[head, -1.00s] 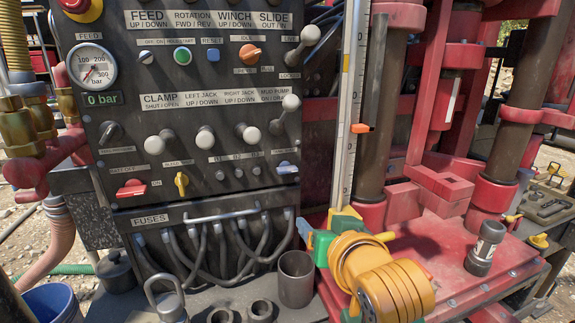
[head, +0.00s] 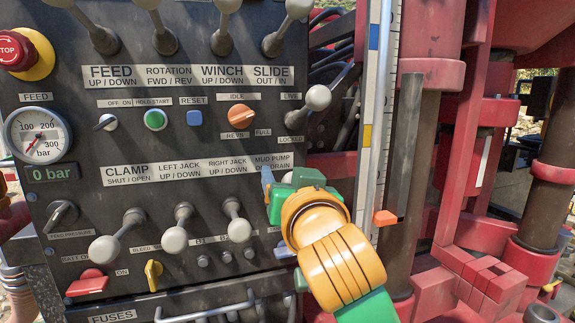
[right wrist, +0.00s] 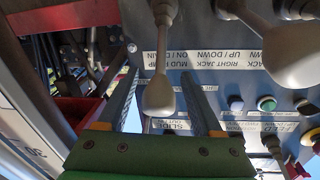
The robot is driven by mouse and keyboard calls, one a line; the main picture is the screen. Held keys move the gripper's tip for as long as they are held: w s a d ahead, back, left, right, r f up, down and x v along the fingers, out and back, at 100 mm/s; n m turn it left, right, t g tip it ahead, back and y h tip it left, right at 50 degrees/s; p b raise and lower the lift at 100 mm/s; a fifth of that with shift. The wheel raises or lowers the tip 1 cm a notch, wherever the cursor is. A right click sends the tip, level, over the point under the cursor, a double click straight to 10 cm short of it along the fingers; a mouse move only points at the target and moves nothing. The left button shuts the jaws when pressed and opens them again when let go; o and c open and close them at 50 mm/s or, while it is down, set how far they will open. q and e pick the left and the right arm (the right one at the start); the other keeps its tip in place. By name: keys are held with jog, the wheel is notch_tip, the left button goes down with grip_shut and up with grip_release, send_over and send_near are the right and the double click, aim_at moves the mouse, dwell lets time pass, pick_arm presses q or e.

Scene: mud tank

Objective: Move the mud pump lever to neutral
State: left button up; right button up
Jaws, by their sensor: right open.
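The mud pump lever (right wrist: 160,94) has a pale grey knob and shows in the right wrist view, where the panel appears upside down. Its knob lies between the two fingers of my right gripper (right wrist: 158,76), with gaps visible on both sides. The lever leans toward the SLIDE label, upward on the panel. In the head view my right gripper (head: 284,180), green and yellow-orange at the wrist, is at the MUD PUMP label (head: 273,162) and hides most of the lever. The gripper is open. My left gripper is not in view.
The right jack lever (head: 238,229) stands close to the left of my right gripper. Another lever (head: 317,98) is above it to the right. The orange idle knob (head: 241,115) and upper levers are nearby. A vertical scale (head: 375,120) and red rig posts stand at the right.

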jog(key=shift+w+f, duration=0.25)
jog(key=shift+w, duration=0.3)
jog(key=shift+s+r, duration=0.15)
jog(key=shift+s, duration=0.15)
jog(key=c, duration=0.4)
grip_shut()
